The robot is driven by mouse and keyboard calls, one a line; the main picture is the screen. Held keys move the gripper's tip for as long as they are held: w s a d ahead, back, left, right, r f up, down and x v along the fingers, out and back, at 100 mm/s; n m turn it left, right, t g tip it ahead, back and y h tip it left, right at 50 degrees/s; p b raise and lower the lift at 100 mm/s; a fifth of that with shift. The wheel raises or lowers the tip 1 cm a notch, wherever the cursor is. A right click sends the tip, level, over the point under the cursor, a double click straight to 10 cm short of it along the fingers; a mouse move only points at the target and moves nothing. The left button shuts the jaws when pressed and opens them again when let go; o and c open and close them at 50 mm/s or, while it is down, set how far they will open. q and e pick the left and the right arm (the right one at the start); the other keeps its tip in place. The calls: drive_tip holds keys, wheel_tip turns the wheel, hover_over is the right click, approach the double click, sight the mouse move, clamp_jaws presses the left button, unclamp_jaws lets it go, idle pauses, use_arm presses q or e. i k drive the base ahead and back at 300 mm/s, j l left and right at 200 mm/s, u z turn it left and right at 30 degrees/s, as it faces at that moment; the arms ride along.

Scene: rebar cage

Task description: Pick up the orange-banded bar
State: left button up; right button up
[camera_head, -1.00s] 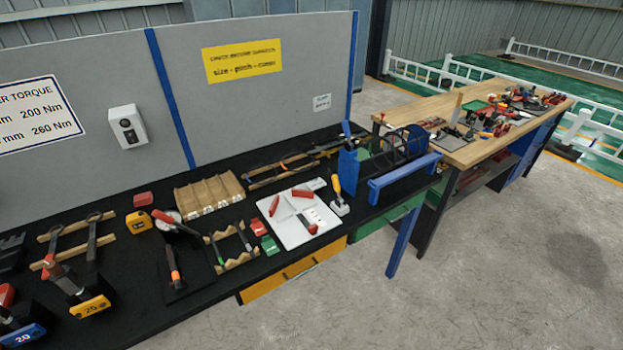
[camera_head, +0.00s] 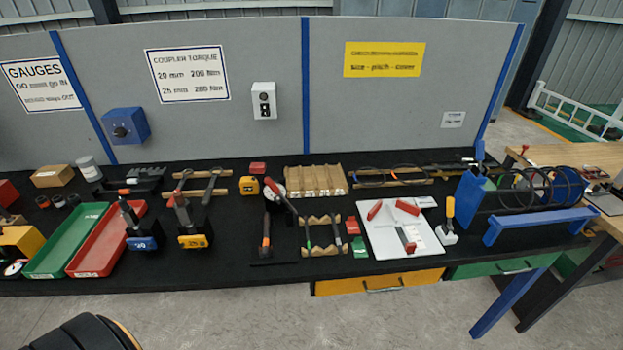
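Two short dark bars lie across a notched wooden rack (camera_head: 322,220) near the middle of the black bench. The left bar (camera_head: 308,234) shows some green near its front end. The right bar (camera_head: 335,232) is too small for me to tell its band colour. Left of the rack lies a dark tool with an orange grip (camera_head: 266,242). More long dark bars lie on a wooden rack (camera_head: 395,183) at the back. I cannot pick out an orange band on any bar with certainty. Neither of my grippers is in view.
A white board (camera_head: 385,238) with red-handled pieces lies right of the notched rack. A blue stand (camera_head: 475,195) with black coils is at the right end. Green (camera_head: 65,245) and red (camera_head: 105,245) trays are at the left. A grey panel (camera_head: 390,110) closes the back.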

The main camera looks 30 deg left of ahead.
sight(266, 228)
drive_tip(key=u, duration=1.3)
